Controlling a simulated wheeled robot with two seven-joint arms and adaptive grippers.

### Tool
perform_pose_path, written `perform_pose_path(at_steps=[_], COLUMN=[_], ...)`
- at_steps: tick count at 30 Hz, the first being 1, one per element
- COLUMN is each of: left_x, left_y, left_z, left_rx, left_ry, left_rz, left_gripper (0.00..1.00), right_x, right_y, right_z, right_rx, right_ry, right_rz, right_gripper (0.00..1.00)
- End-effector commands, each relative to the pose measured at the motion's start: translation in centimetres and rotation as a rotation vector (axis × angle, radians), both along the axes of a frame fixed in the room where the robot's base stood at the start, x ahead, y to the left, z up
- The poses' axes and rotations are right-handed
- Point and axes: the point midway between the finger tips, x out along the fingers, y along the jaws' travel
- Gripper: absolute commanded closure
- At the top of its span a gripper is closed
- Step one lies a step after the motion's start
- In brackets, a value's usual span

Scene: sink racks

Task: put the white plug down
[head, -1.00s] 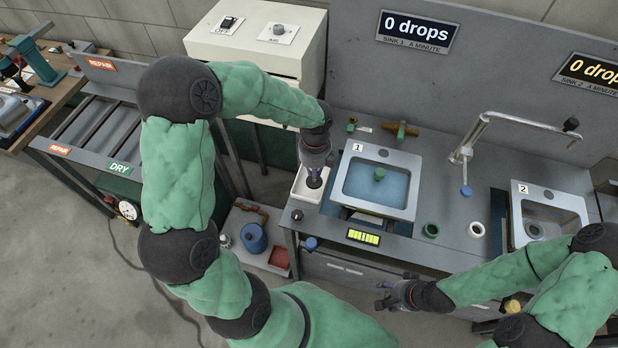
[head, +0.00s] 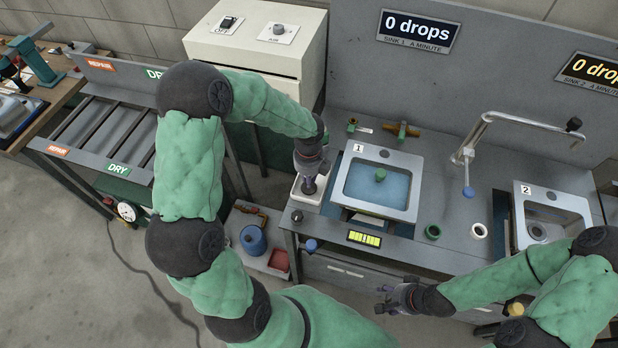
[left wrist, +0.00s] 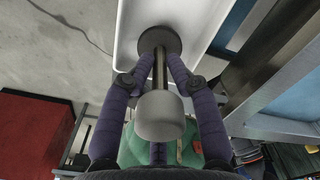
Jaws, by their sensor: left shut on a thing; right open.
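My left gripper (head: 312,168) points down over a small white tray (head: 303,197) at the left end of the sink bench. It is shut on the plug, which looks pale grey. The left wrist view shows its blunt knob (left wrist: 160,115), a thin stem and a dark round disc (left wrist: 160,39) at the far end. The fingers are around the stem, and the disc is within the tray's outline. I cannot tell whether it touches the tray floor. My right gripper (head: 393,298) is open and empty in front of the bench.
Sink 1 (head: 345,190), right of the tray, holds water and a green plug (head: 380,174). A green ring (head: 433,232), a white ring (head: 479,231) and sink 2 (head: 517,215) are further right.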

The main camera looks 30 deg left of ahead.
Motion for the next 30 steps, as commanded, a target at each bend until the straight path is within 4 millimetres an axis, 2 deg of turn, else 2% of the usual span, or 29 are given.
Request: perform_pose_path(at_steps=[1, 3, 4, 13, 17, 20, 30], left_x=[0.0, 0.0, 0.0, 0.0, 0.0, 0.1, 0.1], left_y=[0.0, 0.0, 0.0, 0.0, 0.0, 0.0, 0.0], left_z=[-0.2, -0.1, -0.1, 0.0, 0.9, 2.3, 9.0], left_rx=[0.000, 0.000, 0.000, 0.000, 0.000, 0.001, 0.000], left_ry=[0.000, 0.000, 0.000, 0.000, -0.001, -0.003, -0.004], left_rz=[0.000, 0.000, 0.000, 0.000, 0.001, 0.000, 0.000], left_gripper=[0.71, 0.51, 0.46, 0.46, 0.46, 0.46, 0.46], right_x=[0.0, 0.0, 0.0, 0.0, 0.0, 0.0, 0.0], right_y=[0.0, 0.0, 0.0, 0.0, 0.0, 0.0, 0.0], right_z=[-0.1, -0.1, 0.0, 0.0, 0.3, 0.6, 2.0], right_rx=[0.000, 0.000, 0.000, 0.000, 0.000, 0.000, 0.000], right_ry=[0.000, 0.000, 0.000, 0.000, 0.000, 0.000, 0.000], right_rz=[0.000, 0.000, 0.000, 0.000, 0.000, 0.000, 0.000], right_gripper=[0.44, 0.44, 0.44, 0.44, 0.44, 0.44, 0.44])
